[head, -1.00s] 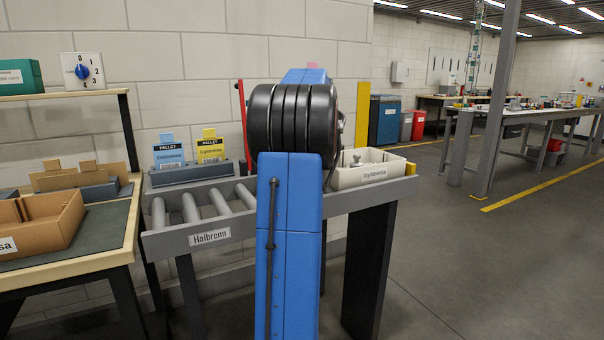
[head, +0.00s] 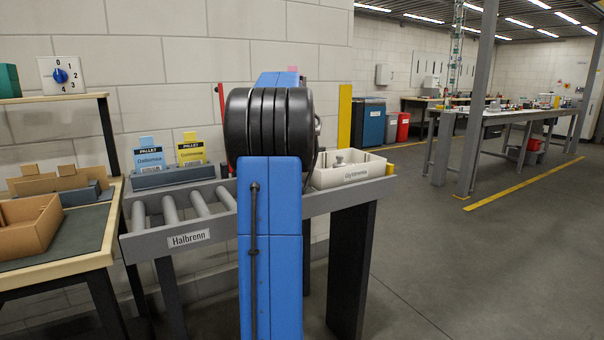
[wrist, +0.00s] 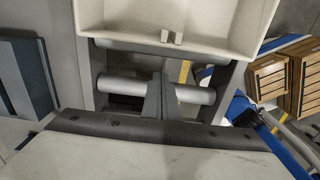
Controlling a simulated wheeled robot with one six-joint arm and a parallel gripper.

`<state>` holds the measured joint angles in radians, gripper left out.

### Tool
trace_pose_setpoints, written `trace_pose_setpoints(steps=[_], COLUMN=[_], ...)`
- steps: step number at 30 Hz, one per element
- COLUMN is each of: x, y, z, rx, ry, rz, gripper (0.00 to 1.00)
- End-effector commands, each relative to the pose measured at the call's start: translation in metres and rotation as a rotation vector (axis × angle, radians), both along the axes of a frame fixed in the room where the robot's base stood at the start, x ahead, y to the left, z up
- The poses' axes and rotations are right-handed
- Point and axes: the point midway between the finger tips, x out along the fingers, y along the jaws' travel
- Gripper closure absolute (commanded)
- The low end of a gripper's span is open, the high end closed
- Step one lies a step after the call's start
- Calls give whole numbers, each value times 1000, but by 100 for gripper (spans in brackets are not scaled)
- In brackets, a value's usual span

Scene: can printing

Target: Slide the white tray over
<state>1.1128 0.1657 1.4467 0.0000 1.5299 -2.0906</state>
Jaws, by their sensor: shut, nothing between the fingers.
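The white tray (head: 374,169) sits on the right part of the grey roller conveyor (head: 190,237), with a label on its front wall and a small grey knob-like part inside. Its left end is hidden behind my blue arm in the head view. In the wrist view the tray (wrist: 130,44) fills the top of the picture. My gripper (wrist: 161,76) is shut and empty. Its fingers are over the rollers just below the tray's near wall, and I cannot tell whether they touch it. The head view does not show my gripper.
Bare rollers (head: 198,203) lie left of my arm. A blue and a yellow pallet card (head: 191,152) stand behind them. A workbench with a cardboard box (head: 30,224) is at the left. Open floor lies right.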

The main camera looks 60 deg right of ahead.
Motion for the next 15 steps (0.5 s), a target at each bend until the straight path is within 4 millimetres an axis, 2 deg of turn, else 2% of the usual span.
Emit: trace_pose_setpoints(steps=[9, 15], x=[-1, -1], y=[-2, -2], z=[59, 86], rx=[-3, -1], ry=[-1, 0], rz=[-1, -1], gripper=[100, 100])
